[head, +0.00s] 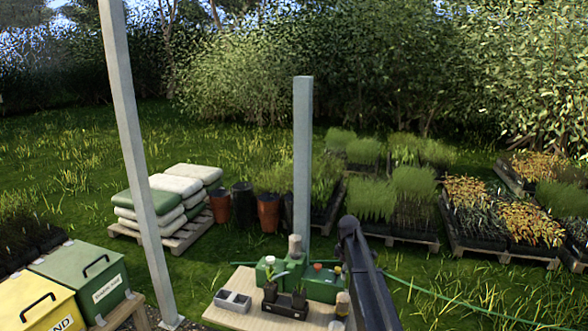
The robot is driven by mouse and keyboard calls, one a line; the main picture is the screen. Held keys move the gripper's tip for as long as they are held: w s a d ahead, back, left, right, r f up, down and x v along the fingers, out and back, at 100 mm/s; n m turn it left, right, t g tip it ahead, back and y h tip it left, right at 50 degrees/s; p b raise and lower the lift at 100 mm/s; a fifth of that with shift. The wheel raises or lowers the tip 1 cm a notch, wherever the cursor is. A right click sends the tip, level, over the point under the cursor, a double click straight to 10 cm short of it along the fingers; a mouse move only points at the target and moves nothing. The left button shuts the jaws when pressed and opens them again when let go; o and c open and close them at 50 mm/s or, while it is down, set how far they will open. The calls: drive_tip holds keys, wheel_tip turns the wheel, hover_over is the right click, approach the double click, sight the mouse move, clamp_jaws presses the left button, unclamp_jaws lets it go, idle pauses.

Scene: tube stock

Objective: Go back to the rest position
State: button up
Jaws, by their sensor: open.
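My arm (367,275) rises dark from the lower edge at the right side of a wooden work table (240,282). Its upper end stands above the back right of the table top. My gripper's fingers cannot be made out in this view. A grey tray with two compartments (232,300) sits on the left of the table. A black tray (291,304) with small dark pots, at least one holding a seedling, stands in the middle. Green containers (322,287) stand behind it.
A grey post (302,150) rises behind the table and another post (137,165) stands left. Yellow (35,301) and green (90,277) lidded bins are at lower left. Stacked sacks (160,205), tall pots (268,212) and pallets of plants stand behind on grass. A green hose (455,313) runs right.

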drive_tip(key=s+f+m+b, duration=0.3)
drive_tip(key=s+m, duration=0.1)
drive_tip(key=s, duration=0.7)
drive_tip(key=s+a+f+m+b, duration=0.1)
drive_tip(key=s+f+m+b, duration=0.2)
drive_tip(key=s, duration=0.9)
drive_tip(key=s+f+m+b, duration=0.4)
drive_tip(key=s+m, duration=0.3)
drive_tip(key=s, duration=0.5)
drive_tip(key=shift+a, duration=0.25)
drive_tip(key=shift+s, duration=0.1)
idle(0.6)
